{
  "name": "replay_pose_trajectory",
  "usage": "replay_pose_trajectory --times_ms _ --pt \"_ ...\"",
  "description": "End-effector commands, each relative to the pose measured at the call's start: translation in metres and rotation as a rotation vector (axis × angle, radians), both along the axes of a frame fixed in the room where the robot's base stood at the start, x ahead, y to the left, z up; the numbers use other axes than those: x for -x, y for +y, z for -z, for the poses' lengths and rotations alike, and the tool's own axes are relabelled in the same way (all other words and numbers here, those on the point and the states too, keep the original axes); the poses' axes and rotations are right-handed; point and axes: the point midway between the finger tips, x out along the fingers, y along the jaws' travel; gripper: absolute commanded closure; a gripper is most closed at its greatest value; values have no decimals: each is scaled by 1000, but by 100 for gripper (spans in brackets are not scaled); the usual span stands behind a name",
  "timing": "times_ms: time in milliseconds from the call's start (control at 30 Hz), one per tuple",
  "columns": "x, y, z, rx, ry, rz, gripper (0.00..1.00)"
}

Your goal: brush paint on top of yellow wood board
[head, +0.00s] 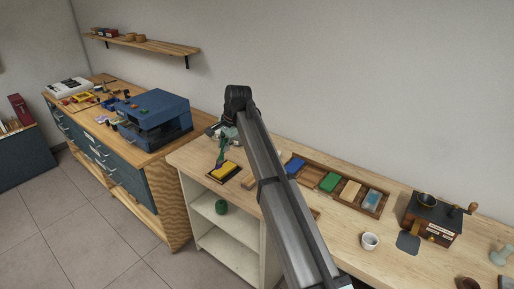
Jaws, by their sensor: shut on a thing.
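The yellow wood board (223,172) lies in a dark tray near the left front edge of the pale wooden worktop. My gripper (224,138) is above and just behind the board, small in the head view and partly hidden by my arm. It is shut on a thin, dark greenish paint brush (220,154), which points down towards the board. The brush's lower end is over the far left part of the board. I cannot tell whether its tip touches the surface.
A wooden tray (345,205) with blue, green, tan and pale blue blocks lies right of my arm. A white cup (370,241) and a coffee grinder (432,218) stand further right. A blue machine (155,117) stands on the left bench. A green pot (221,207) sits on the shelf below.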

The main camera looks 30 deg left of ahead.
Motion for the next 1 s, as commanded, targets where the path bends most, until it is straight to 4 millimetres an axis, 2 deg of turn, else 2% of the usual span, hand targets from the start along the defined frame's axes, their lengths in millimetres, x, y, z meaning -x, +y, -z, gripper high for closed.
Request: replay_pose_trajectory --times_ms 33,133,200,300,400,600,767,1000 --pt "1 22 -2 0 2 33 100" --pt "1 53 -2 -1 4 132 100" --pt "-5 66 -2 -2 7 211 100" --pt "-20 75 -4 -4 10 331 100" --pt "-30 81 -6 -6 13 443 100" --pt "-36 83 -8 -12 23 602 100" --pt "-36 82 -5 -15 28 643 100" --pt "-36 82 13 -15 30 643 100"
